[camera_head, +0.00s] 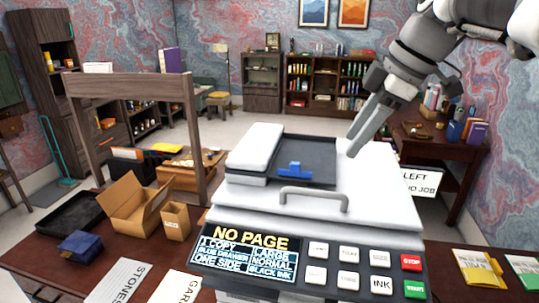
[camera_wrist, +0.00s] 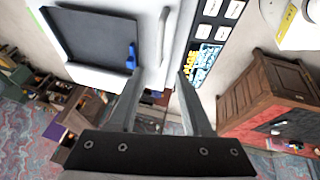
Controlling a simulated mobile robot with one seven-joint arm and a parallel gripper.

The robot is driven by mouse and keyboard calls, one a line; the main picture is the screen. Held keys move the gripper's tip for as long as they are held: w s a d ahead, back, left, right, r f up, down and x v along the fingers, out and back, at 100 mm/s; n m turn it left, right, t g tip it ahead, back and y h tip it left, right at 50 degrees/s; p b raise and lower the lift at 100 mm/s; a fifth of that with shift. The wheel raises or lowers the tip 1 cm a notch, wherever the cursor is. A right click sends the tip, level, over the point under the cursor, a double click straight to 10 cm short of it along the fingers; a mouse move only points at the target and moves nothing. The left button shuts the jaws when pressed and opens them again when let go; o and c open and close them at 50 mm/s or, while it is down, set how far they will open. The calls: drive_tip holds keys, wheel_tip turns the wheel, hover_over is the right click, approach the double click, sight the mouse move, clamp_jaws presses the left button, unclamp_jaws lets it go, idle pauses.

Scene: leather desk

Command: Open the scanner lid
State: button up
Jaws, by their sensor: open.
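The scanner (camera_head: 310,190) stands on the dark desk with its white lid (camera_head: 370,190) lying closed. A grey bar handle (camera_head: 313,195) arches from the lid's front edge; the handle (camera_wrist: 163,36) also shows in the wrist view. A dark tray with a blue clip (camera_head: 295,170) sits on top of the lid. My gripper (camera_head: 353,151) is open and empty above the lid's right rear part, apart from the handle. In the wrist view my gripper (camera_wrist: 158,76) has its fingers spread, with the handle beyond the tips.
The control panel (camera_head: 310,265) with a "NO PAGE" display fronts the scanner. A cardboard box (camera_head: 138,208), a black tray (camera_head: 68,212) and a wooden frame (camera_head: 130,85) stand at left. Labelled cards (camera_head: 482,267) lie at right.

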sight(319, 193)
drive_tip(key=x, duration=1.4)
clamp_jaws()
idle(1.0)
